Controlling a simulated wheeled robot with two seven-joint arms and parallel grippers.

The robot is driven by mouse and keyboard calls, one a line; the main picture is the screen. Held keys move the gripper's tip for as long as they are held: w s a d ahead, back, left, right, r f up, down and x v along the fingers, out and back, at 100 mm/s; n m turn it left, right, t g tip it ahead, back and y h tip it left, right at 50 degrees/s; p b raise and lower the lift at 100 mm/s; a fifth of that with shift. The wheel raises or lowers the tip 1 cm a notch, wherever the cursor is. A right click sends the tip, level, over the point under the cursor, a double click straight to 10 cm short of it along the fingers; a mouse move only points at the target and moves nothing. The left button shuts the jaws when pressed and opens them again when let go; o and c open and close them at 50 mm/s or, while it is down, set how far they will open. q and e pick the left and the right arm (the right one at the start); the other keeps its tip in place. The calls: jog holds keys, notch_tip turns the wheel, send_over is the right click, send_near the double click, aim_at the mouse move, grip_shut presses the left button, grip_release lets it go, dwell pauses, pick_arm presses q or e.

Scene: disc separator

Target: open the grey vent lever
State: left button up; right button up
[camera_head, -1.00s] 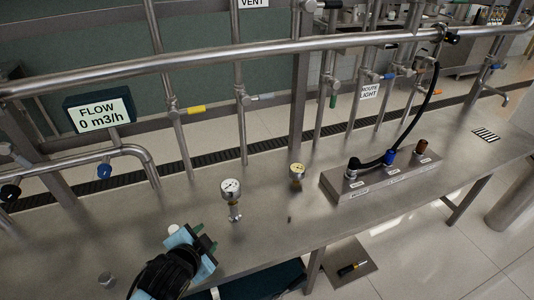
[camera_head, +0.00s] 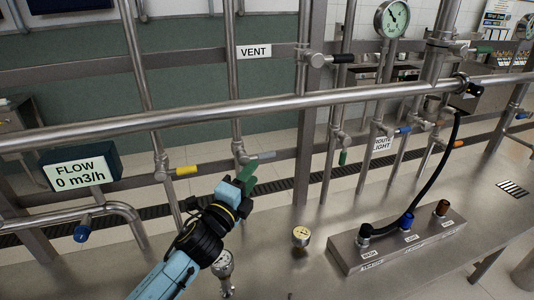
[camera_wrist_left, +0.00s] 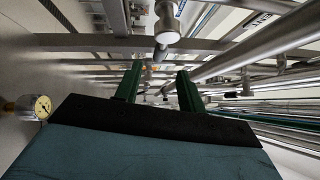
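The grey vent lever (camera_head: 266,156) sticks out to the right from a valve on the vertical pipe below the VENT sign (camera_head: 254,51). My left gripper (camera_head: 245,178), with green fingers, is just in front of and below this valve and partly overlaps it. In the left wrist view the gripper's two green fingers (camera_wrist_left: 159,82) stand apart with no lever clearly held between them. A round metal valve part (camera_wrist_left: 167,29) shows beyond the fingertips; I cannot tell for sure which valve it is. My right gripper is not in view.
A yellow lever (camera_head: 186,170) is on the pipe to the left and a green lever (camera_head: 342,157) to the right. A thick horizontal pipe (camera_head: 200,115) crosses above my gripper.

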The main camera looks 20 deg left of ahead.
aim_at(264, 159)
pick_arm(q)
jog(key=x, duration=0.8)
jog(key=shift+w, duration=0.4)
jog(key=shift+c, duration=0.4)
grip_shut()
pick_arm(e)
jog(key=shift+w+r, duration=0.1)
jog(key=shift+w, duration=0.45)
